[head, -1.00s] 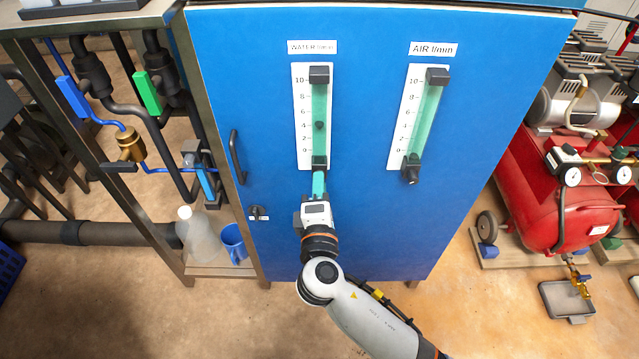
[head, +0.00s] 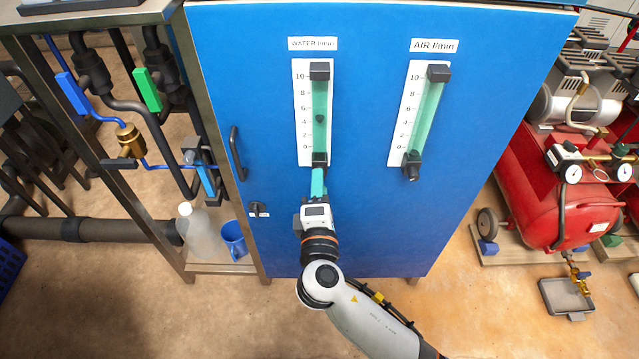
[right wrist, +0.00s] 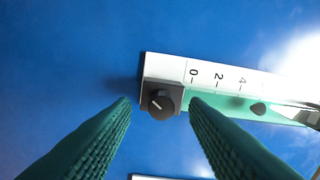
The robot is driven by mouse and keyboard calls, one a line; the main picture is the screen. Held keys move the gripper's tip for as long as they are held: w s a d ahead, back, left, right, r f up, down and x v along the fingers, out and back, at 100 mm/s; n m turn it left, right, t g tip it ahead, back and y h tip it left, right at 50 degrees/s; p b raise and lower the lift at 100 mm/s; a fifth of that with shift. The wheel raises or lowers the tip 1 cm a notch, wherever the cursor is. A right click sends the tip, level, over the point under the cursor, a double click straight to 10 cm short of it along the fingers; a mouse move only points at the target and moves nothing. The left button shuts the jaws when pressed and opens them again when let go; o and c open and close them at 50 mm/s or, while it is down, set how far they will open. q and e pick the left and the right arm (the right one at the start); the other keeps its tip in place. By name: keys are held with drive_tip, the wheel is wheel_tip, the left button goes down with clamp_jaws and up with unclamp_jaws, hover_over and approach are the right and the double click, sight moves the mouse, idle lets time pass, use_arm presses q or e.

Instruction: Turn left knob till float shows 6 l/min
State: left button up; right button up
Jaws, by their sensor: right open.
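The left flowmeter, labelled WATER l/min, has a white scale (head: 302,120) and a green tube. Its dark float (head: 320,119) stands between 4 and 6, near 5; the float also shows in the right wrist view (right wrist: 258,108), just past the 4. The left knob (right wrist: 161,102) is dark and round with a pale pointer line, on the black block at the tube's lower end. My right gripper (head: 318,170) is open, with green fingers on either side of the knob and gaps between. In the head view the fingers hide the knob. My left gripper is out of view.
The AIR l/min flowmeter (head: 425,115) with its own knob (head: 411,173) is on the same blue cabinet (head: 500,60), to the right. A door handle (head: 236,153) and a small latch (head: 259,210) are at the left. A red compressor (head: 540,185) stands at the right.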

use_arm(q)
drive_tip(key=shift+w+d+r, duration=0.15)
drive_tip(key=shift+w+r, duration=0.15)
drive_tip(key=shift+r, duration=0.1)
use_arm(e)
drive_tip(key=s, duration=1.1)
